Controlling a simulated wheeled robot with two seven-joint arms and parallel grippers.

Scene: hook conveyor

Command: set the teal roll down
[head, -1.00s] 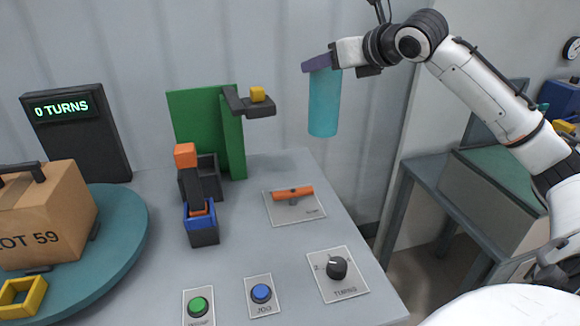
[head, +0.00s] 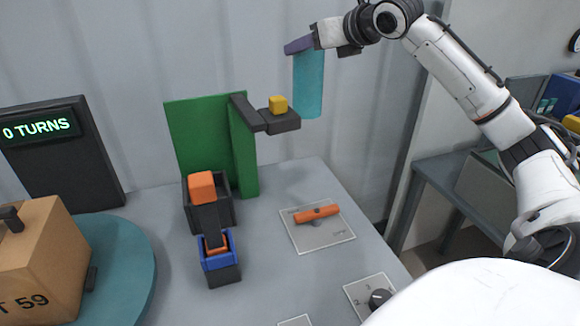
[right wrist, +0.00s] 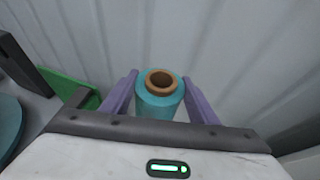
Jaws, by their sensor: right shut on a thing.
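The teal roll (head: 308,88) hangs upright in the air in the head view, above and behind the table's right part. My right gripper (head: 299,47) has purple fingers and is shut on the roll near its top end. In the right wrist view the roll (right wrist: 160,103) shows its brown hollow core, with one purple finger against each side. Nothing touches the roll's lower end. My left gripper is not in view.
A green panel (head: 206,145) with a dark arm and yellow block (head: 278,104) stands left of the roll. An orange handle (head: 316,212) lies on a plate on the grey table. A carton (head: 42,255) sits on a teal turntable (head: 125,250). Table between them is partly clear.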

